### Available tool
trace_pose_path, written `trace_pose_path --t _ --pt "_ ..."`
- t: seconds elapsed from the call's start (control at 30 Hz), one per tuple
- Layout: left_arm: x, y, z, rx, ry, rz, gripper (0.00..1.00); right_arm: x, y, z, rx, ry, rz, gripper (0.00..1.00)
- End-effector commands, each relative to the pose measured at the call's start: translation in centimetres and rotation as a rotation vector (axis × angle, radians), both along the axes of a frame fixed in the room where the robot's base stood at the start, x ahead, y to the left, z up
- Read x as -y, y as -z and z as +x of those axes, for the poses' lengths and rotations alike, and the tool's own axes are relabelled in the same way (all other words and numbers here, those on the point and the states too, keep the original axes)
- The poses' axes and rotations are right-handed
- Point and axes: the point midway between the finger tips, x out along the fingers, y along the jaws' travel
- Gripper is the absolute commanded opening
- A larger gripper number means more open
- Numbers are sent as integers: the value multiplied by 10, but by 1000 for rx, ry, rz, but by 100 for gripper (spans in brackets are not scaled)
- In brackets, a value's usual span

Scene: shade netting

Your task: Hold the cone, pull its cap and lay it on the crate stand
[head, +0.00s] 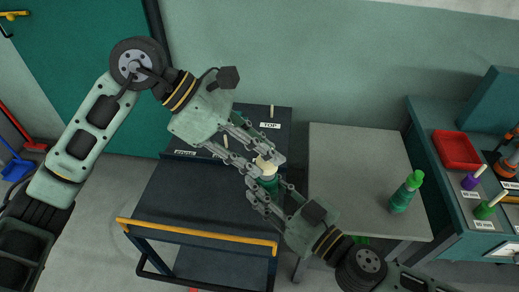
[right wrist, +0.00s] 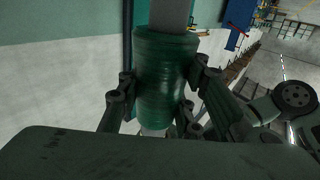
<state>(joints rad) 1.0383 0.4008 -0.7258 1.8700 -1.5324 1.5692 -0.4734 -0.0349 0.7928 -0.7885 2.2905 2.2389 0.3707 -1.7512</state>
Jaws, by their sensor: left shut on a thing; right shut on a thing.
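A dark green wound cone (head: 269,183) is held in the air above the right end of a dark trolley. My right gripper (head: 267,187) is shut around it; the right wrist view shows the green winding (right wrist: 165,80) between the fingers. A cream cap (head: 264,163) sits at the cone's upper end, and my left gripper (head: 265,161) is shut on it. The fingers partly hide both, and I cannot tell whether cap and cone still touch. A grey-topped stand (head: 350,150), probably the crate stand, is to the right of the grippers.
A green bottle-like object (head: 405,192) stands at the grey top's right side; its left part is clear. The dark trolley (head: 180,200) has a yellow rail (head: 195,236) and labelled pegs at the back. A bench at right holds a red tray (head: 457,150) and coloured cones.

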Motion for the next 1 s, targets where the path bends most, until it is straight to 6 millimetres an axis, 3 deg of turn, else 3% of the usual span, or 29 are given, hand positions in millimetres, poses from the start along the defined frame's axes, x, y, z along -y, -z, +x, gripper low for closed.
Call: trace_pose_path --t 0.8,1.0 --pt "0 -18 0 1 1 0 0 0 -1 0 1 0 1 0" --pt "0 -42 0 4 0 -1 0 0 -1 0 1 0 1 0"
